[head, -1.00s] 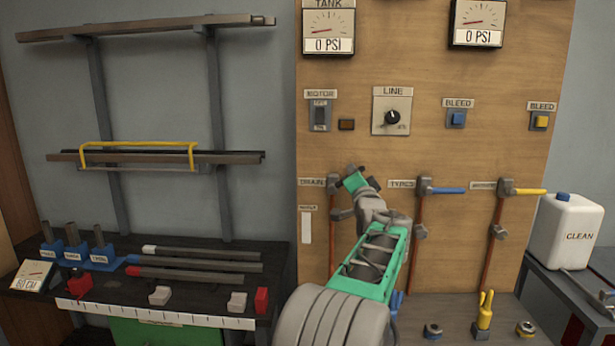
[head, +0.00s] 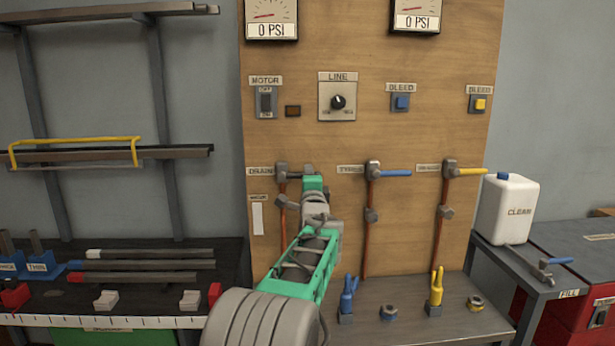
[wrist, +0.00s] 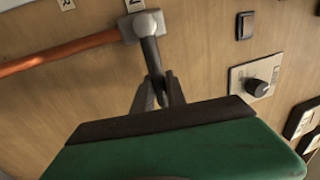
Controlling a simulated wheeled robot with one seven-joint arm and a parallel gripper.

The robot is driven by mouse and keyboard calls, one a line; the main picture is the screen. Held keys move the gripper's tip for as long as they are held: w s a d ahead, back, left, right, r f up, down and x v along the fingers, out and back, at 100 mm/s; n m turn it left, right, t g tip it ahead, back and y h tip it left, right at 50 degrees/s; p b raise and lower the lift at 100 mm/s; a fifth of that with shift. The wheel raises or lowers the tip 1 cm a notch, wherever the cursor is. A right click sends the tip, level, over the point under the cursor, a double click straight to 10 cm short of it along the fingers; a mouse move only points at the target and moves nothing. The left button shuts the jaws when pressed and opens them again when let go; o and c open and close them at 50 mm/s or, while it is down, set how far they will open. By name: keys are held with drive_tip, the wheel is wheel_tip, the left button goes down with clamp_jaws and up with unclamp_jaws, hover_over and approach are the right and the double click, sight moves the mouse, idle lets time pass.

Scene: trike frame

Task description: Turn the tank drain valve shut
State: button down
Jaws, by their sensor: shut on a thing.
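The drain valve (head: 282,174) is on the wooden board beside the DRAIN label, on top of a copper-coloured pipe. In the wrist view the valve body (wrist: 141,26) is grey, with a dark grey lever (wrist: 152,58) standing out roughly square to the pipe. In the head view the lever points right, and my gripper mostly hides it. My gripper (head: 308,171) is just right of the valve body. In the wrist view its fingers (wrist: 158,92) are shut on the lever's outer part. The lever's tip is hidden between the fingers and behind the green gripper body.
Right of the drain valve are the tyres valve with a blue lever (head: 396,173) and another with a yellow lever (head: 472,171). The motor switch (head: 266,102) and line knob (head: 338,102) are above. A bench (head: 410,325) with fittings stands below. The tank gauge (head: 271,16) reads 0 PSI.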

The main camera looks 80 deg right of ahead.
drive_tip(key=shift+s+f, duration=0.1)
drive_tip(key=shift+f, duration=0.05)
drive_tip(key=c, duration=1.6)
unclamp_jaws()
drive_tip(key=shift+o, duration=1.3)
drive_tip(key=b+v, duration=0.1)
drive_tip(key=v, duration=0.6)
drive_tip(key=shift+a+b, duration=0.35)
